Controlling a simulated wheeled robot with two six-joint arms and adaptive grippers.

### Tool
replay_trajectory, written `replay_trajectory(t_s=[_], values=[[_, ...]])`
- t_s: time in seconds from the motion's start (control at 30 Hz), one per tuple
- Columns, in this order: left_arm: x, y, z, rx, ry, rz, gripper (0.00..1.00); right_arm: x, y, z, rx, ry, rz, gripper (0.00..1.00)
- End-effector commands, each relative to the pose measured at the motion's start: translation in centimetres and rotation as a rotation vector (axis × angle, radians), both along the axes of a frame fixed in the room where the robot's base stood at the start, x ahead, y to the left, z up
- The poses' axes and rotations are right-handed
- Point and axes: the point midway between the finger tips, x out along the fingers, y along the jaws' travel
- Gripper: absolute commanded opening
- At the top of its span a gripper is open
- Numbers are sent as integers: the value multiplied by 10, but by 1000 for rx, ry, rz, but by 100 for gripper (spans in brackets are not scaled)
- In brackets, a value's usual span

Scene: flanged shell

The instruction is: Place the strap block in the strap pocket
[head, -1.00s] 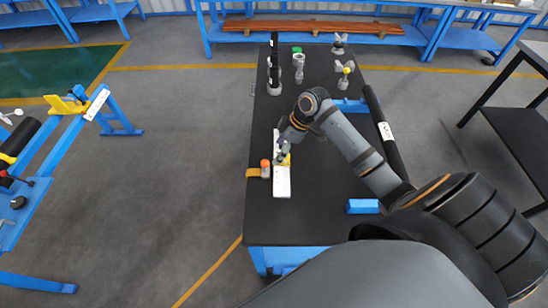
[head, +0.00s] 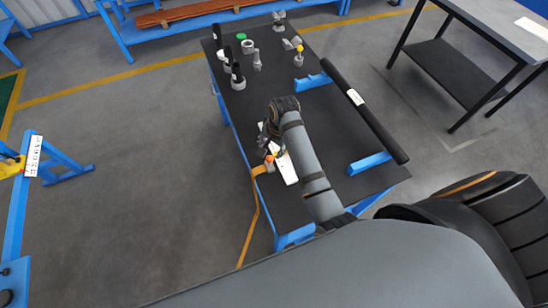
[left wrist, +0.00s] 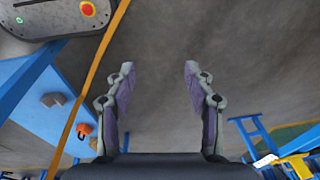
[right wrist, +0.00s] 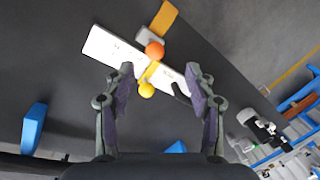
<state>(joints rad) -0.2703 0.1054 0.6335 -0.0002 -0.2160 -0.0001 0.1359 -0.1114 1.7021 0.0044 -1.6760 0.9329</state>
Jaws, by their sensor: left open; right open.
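A white board (head: 286,168) lies on the black table top and also shows in the right wrist view (right wrist: 112,48). A grey block (right wrist: 150,36) with an orange ball (right wrist: 154,50) sits at its edge, beside an orange strap (right wrist: 165,19). A yellow piece with a yellow ball (right wrist: 147,90) lies across the board; I cannot tell which part is the strap block or the pocket. My right gripper (right wrist: 160,72) is open over the board, the yellow piece showing between its fingers. Contact is unclear. My left gripper (left wrist: 158,70) is open and empty above the floor.
A long black tube (head: 365,112) rests on blue supports (head: 369,163) along the table's right side. Several grey fittings (head: 257,62) and black-topped parts (head: 237,75) stand at the far end.

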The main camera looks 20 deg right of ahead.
Motion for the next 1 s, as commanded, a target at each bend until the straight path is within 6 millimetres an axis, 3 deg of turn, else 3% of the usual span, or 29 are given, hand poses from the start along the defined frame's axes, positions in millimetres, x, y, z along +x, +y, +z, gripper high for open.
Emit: replay_trajectory(t_s=[0.17, 0.33, 0.5, 0.77, 1.0], values=[[-30, -16, -3, -20, 45, 8, 53, 0, 3, -1, -1, 9, -45, 55], [-50, -30, 1, -36, 73, 13, 53, 3, 5, -26, -1, 11, -43, 55], [-47, -27, 4, -33, 67, 12, 53, 7, 7, -48, -1, 9, -42, 55], [-20, -12, 15, -16, 28, 5, 53, 10, 8, -60, -1, 10, -41, 55], [-29, -16, 21, -20, 40, 7, 53, 16, 12, -96, -1, 9, -41, 55]])
